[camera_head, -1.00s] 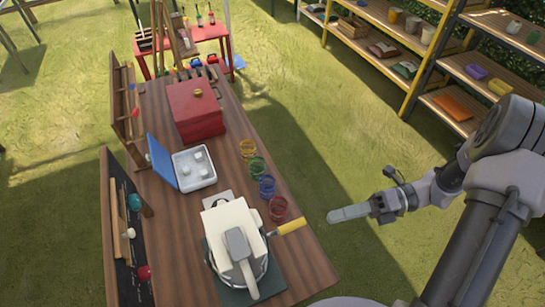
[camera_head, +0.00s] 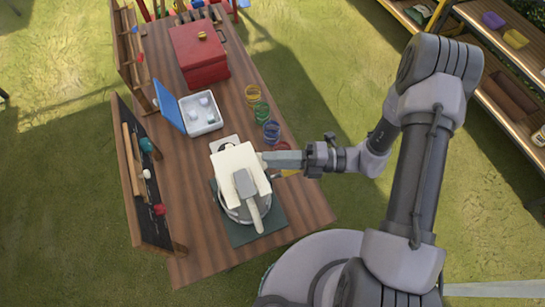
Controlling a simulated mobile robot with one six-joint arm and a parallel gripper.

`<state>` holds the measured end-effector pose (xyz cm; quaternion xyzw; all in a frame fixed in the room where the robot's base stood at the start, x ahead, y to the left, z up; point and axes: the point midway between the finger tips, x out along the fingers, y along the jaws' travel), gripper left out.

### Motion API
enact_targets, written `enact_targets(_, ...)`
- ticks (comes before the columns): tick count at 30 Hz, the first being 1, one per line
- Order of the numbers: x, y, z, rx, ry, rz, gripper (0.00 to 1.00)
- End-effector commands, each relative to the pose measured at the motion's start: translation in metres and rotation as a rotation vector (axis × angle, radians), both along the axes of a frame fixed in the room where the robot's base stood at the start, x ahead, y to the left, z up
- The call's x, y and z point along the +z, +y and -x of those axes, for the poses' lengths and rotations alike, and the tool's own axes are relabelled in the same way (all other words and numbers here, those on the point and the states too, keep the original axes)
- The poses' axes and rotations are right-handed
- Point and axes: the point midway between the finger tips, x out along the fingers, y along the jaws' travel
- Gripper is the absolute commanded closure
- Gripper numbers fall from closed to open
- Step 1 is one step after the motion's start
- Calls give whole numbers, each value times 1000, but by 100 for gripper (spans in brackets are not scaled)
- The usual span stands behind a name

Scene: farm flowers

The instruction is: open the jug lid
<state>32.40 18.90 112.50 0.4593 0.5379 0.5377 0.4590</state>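The jug appears to be the cream, boxy-topped vessel (camera_head: 238,160) near the front of the wooden table. A grey, handle-like part (camera_head: 247,188) lies over its front, and a round rim shows below. I cannot tell where the lid's edge is or whether it is open. My gripper (camera_head: 270,160) reaches in from the right, its blue-grey fingers pointing left at the jug's right side. The tips are very close to the jug; I cannot tell whether they touch. The fingers overlap from this angle, so their opening is hidden.
The jug stands on a dark mat (camera_head: 270,231). Coloured wire rings (camera_head: 271,131) line the table's right side; the red one is partly behind my gripper. An open blue-lidded case (camera_head: 202,121), a red box (camera_head: 199,66) and a dark board (camera_head: 152,207) are near. Table's front is clear.

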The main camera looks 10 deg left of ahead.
Motion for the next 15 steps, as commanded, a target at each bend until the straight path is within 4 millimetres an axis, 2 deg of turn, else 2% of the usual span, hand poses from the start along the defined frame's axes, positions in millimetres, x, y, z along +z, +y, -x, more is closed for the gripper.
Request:
enact_targets(9, 0, 4, 1, 0, 0, 0, 72)
enact_targets(13, 0, 4, 0, 0, -1, 0, 95)
enact_targets(14, 0, 4, 0, 0, -1, 0, 100)
enact_targets(15, 0, 4, 0, 0, -1, 0, 100)
